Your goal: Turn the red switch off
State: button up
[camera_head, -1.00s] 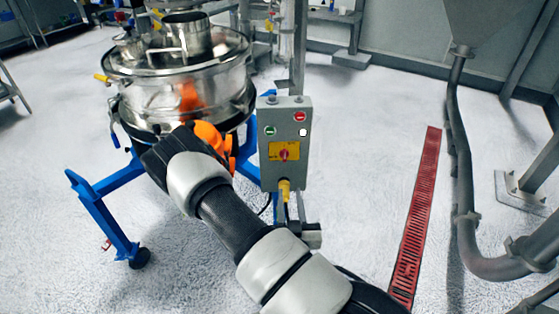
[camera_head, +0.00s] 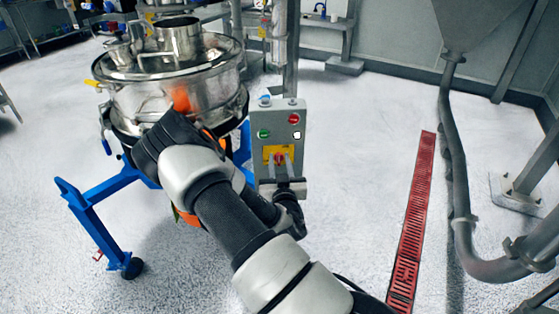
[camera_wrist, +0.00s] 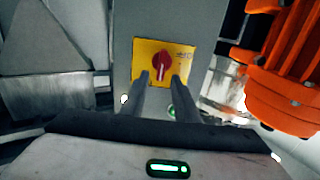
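The red switch (camera_head: 280,158) is a rotary knob on a yellow plate (camera_head: 266,153), low on the front of a grey control box (camera_head: 282,118). In the wrist view the knob (camera_wrist: 160,64) shows whole on its yellow plate (camera_wrist: 185,62), with a white mark on it. My gripper (camera_head: 281,168) is in front of the box's lower part. In the wrist view my gripper (camera_wrist: 161,76) has its two fingers apart and nothing between them; their tips reach the plate's edge beside the knob in the picture. Whether they touch the box, I cannot tell.
A red button (camera_head: 294,118) and a green button (camera_head: 263,134) sit above the switch. A steel sifter (camera_head: 175,85) on a blue frame (camera_head: 95,205) stands left of the box. An orange part (camera_wrist: 285,75) is close in the wrist view. Open floor lies right, with a red grate (camera_head: 412,220).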

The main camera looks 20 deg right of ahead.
jog(key=shift+w+d, duration=0.15)
jog(key=shift+w, duration=0.2)
grip_shut()
